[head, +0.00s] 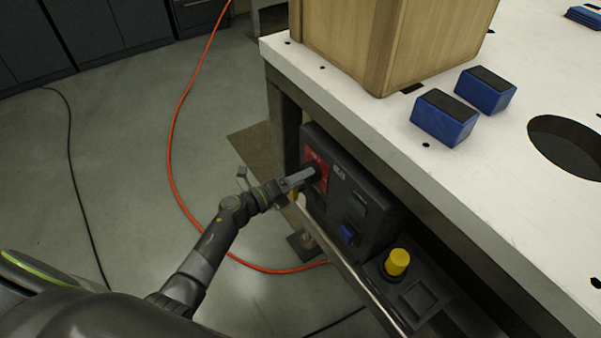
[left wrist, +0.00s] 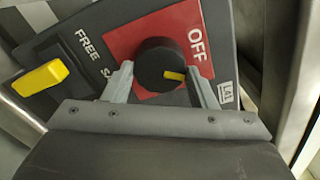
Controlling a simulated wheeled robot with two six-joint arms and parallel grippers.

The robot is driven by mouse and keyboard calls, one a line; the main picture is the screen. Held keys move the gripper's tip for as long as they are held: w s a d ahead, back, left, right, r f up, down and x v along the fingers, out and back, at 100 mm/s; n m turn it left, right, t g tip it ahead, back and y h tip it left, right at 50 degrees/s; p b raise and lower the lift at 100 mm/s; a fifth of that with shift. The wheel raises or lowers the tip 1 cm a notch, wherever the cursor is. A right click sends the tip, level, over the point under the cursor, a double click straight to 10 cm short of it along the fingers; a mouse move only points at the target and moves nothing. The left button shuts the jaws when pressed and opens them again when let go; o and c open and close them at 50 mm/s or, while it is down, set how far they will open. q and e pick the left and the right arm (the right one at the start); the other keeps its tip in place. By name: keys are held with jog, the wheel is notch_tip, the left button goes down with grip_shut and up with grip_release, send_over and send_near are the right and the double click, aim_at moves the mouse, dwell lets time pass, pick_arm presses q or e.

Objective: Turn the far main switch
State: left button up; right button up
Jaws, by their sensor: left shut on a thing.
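The main switch is a round black knob (left wrist: 158,64) with a yellow pointer mark, on a red plate (left wrist: 135,40) lettered OFF. In the left wrist view the pointer points to the right and slightly up, not directly at the OFF lettering above it. In the head view the red plate (head: 314,160) sits at the far end of the dark control panel, and the knob is mostly hidden by my gripper. My left gripper (left wrist: 164,78) is shut on the knob, one finger on each side; it also shows in the head view (head: 306,175). My right gripper is not in view.
A yellow lever (left wrist: 40,78) lettered FREE is beside the red plate. Along the panel are a blue switch (head: 348,235) and a yellow knob (head: 397,262). A white table top (head: 500,160) with a wooden box (head: 385,45) overhangs the panel. An orange cable (head: 172,130) lies on the floor.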

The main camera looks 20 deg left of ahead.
pick_arm(q)
jog(key=shift+r+n+p, duration=0.1)
jog(key=shift+n+p, duration=2.1)
jog(key=shift+n, duration=1.3)
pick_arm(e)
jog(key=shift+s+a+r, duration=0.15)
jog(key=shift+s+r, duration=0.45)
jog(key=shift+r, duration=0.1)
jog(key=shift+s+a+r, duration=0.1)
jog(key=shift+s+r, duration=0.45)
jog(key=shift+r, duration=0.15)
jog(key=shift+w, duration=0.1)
pick_arm(q)
jog(key=o, duration=1)
jog(key=shift+b+v, duration=0.35)
jog(key=shift+v, duration=8.4)
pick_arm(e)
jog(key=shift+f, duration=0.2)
